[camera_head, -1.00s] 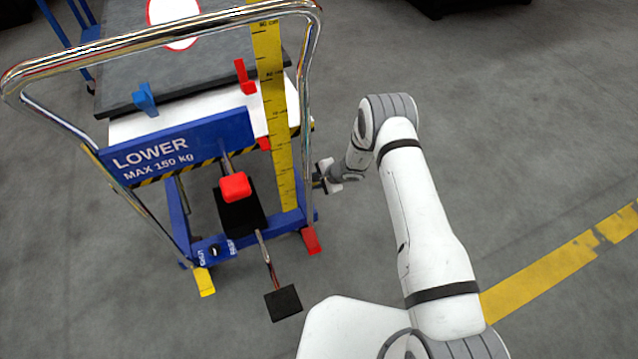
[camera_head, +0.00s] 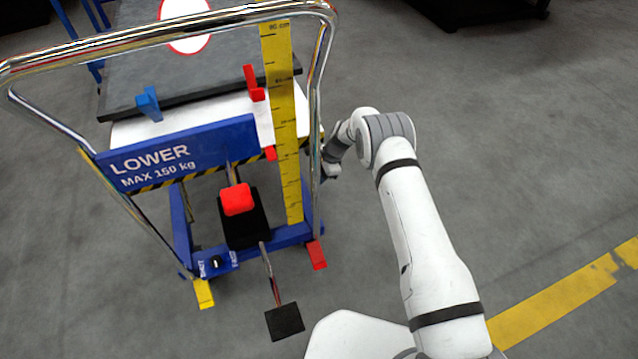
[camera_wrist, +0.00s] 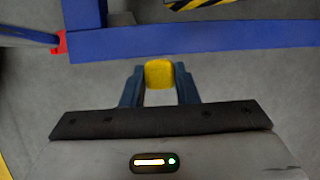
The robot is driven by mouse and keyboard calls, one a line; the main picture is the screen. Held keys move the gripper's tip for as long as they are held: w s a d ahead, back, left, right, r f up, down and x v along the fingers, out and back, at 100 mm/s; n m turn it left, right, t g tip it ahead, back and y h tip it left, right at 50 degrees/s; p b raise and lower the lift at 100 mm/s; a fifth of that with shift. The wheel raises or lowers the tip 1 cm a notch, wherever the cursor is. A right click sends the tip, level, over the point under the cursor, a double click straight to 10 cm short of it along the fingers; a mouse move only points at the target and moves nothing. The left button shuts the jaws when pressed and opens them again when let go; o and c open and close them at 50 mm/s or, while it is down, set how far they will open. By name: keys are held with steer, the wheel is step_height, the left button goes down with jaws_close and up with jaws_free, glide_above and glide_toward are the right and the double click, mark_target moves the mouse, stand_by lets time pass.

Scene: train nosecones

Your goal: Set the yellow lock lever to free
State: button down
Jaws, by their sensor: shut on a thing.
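The yellow lever (camera_wrist: 159,73) shows in the wrist view as a small yellow block below a blue beam. My gripper (camera_wrist: 159,88) is shut on it, with one dark blue finger on each side. In the head view my gripper (camera_head: 329,165) is at the right side of the trolley, partly hidden by the chrome handle, and the held lever cannot be made out there. Another yellow pedal (camera_head: 204,293) is at the trolley's front left foot, away from my gripper. The lever's markings are not visible.
The blue trolley's beam (camera_wrist: 200,40) runs just beyond my fingers. A chrome handle (camera_head: 314,120) stands close to my wrist. A red pedal (camera_head: 317,254) is at the front right foot, and a black foot pedal (camera_head: 285,322) sticks out in front. Floor to the right is clear.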

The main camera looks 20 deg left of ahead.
steer(key=shift+w+a+f+g+h+b, duration=0.1)
steer(key=shift+w+a+g+h+b, duration=0.2)
steer(key=shift+w+b, duration=0.3)
steer(key=shift+a, duration=0.1)
steer(key=shift+a+r, duration=0.2)
steer(key=c, duration=1.1)
jaws_free()
steer(key=shift+d, duration=0.1)
steer(key=p+v, duration=0.2)
steer(key=v, duration=0.5)
steer(key=shift+w+r, duration=0.15)
steer(key=shift+r, duration=0.15)
steer(key=shift+d, duration=0.1)
